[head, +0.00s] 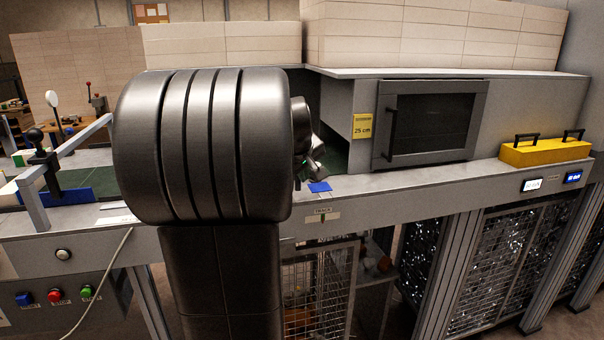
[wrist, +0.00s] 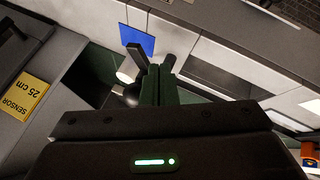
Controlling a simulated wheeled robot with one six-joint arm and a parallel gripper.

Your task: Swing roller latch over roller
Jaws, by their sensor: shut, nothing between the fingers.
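My gripper (wrist: 163,70) shows in the wrist view with its dark fingers shut together and empty. The bar and knob may belong to the latch; I cannot tell whether the bar lies over the roller. The fingers overlap this spot in the picture, and contact cannot be told. In the head view my arm hides most of this place.
A blue square (wrist: 137,40) lies on the pale ledge near the fingertips. A yellow sensor sign (wrist: 22,97) is on the housing at left. In the head view a windowed door (head: 430,122) and a yellow box with black handles (head: 545,151) stand to the right.

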